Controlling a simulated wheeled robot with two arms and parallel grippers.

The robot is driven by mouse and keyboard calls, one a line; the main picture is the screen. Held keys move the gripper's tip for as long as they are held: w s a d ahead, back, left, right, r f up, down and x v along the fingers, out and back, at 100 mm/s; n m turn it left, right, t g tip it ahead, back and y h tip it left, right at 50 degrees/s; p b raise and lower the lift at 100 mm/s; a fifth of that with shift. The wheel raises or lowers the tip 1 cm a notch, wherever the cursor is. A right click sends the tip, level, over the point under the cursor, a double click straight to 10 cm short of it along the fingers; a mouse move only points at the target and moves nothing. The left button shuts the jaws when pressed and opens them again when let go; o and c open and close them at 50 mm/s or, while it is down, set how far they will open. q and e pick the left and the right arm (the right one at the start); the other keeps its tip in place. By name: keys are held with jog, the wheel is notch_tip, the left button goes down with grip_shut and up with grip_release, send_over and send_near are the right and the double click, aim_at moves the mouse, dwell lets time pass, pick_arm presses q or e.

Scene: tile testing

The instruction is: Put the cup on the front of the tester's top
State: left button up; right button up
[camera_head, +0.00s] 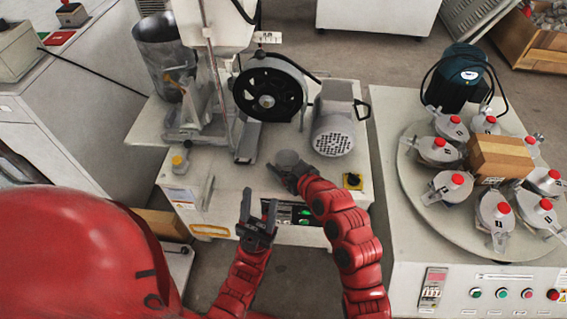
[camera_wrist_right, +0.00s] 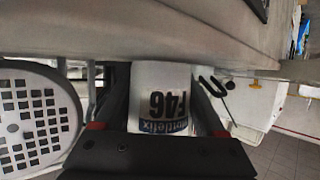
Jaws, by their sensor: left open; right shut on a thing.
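The cup (camera_head: 287,157) looks grey in the head view and is over the front part of the tester's top (camera_head: 232,184). My right gripper (camera_head: 284,172) is shut on it. In the right wrist view the cup (camera_wrist_right: 160,98) is pale, with an upside-down printed label, between the two dark fingers. I cannot tell whether its base touches the top. My left gripper (camera_head: 258,212) is open and empty, in front of the tester's front edge, left of my right arm.
A black wheel (camera_head: 267,101) and a grey motor (camera_head: 334,125) stand behind the cup on the tester. A metal cylinder (camera_head: 163,62) is at the back left. At right, a second machine carries a round plate (camera_head: 418,192) with several red-capped vessels and a cardboard box (camera_head: 500,157).

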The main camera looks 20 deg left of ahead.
jog(key=shift+f, duration=0.15)
jog(key=o, duration=1.4)
jog(key=shift+r, duration=0.25)
jog(key=p+v, duration=0.2)
jog(key=v, duration=1)
jog(key=shift+p, duration=0.4)
